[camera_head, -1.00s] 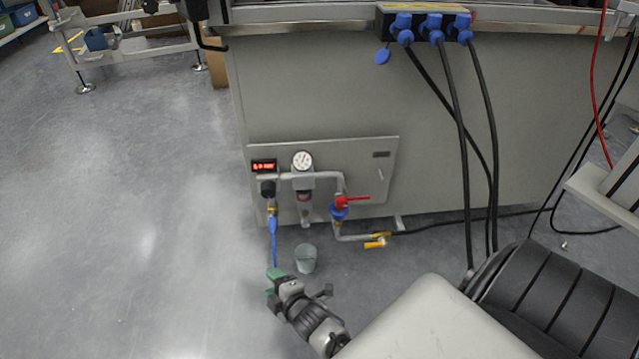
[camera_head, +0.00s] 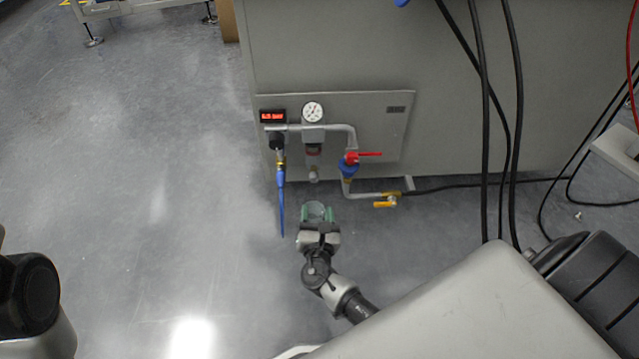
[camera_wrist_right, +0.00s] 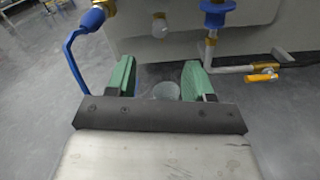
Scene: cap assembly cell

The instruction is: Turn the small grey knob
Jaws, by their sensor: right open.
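The small grey knob (camera_head: 313,174) sits at the bottom of the filter bowl under the round gauge. In the right wrist view it shows as a pale rounded end (camera_wrist_right: 159,27), above and beyond the fingertips. My right gripper (camera_head: 317,215) is below the knob and apart from it. Its green fingers are open, with nothing gripped, and they also show in the right wrist view (camera_wrist_right: 160,75). My left gripper is not in view.
A small grey cup (camera_head: 315,208) stands on the floor, seen between my right fingers. A blue hose (camera_head: 281,205) hangs left of the knob. A red-handled valve (camera_head: 366,155) and yellow-handled tap (camera_head: 385,204) are to the right. Open floor lies left.

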